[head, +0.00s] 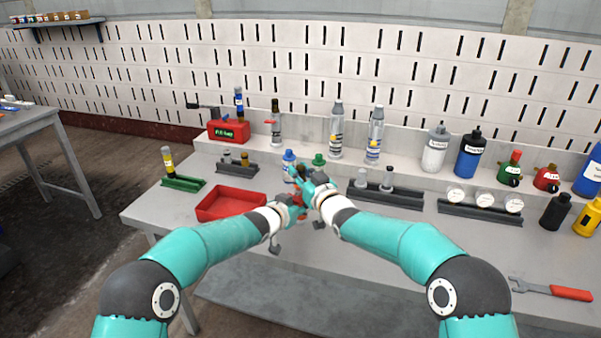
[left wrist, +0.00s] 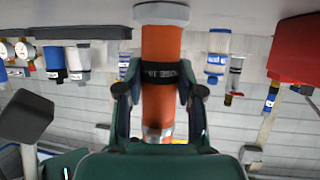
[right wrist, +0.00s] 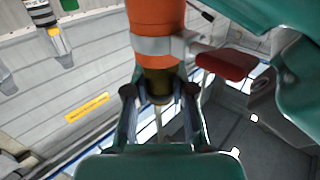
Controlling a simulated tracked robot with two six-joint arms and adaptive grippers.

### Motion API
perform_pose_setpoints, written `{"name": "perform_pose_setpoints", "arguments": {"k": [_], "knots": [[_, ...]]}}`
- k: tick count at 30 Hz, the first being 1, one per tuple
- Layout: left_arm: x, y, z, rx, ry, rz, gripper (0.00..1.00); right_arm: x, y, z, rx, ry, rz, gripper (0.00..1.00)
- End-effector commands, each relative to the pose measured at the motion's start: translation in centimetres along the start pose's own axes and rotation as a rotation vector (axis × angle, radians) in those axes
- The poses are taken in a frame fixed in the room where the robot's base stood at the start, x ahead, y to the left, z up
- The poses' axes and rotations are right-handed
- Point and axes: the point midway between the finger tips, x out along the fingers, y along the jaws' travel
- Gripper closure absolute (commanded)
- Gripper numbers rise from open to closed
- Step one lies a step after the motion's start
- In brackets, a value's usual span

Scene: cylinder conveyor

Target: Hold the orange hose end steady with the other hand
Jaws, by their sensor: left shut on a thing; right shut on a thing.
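The orange hose end (left wrist: 160,45) fills the middle of the left wrist view, with a black printed band around it. My left gripper (left wrist: 160,92) is shut on it at the band. In the right wrist view the orange hose (right wrist: 156,18) has a metal clamp (right wrist: 158,46) and a dark brass fitting (right wrist: 158,82) below it. My right gripper (right wrist: 160,95) is shut on that fitting. In the head view my left gripper (head: 297,199) is just below my right gripper (head: 308,180), and the arms hide most of the hose.
A red tray (head: 206,212) lies to the left of the grippers. A blue-capped bottle (head: 289,160) and a green piece (head: 319,160) stand close behind. A dark rack (head: 400,197) is to the right. A wrench (head: 550,290) lies at the front right. The front middle bench is clear.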

Motion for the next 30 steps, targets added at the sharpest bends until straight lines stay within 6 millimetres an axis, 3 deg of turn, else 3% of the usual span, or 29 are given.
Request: {"name": "perform_pose_setpoints", "arguments": {"k": [30], "knots": [[0.0,-0.2,0.2,-0.002,-0.003,-0.002,1.00,0.0,0.2,-1.8,-0.001,0.003,0.003,1.00]]}}
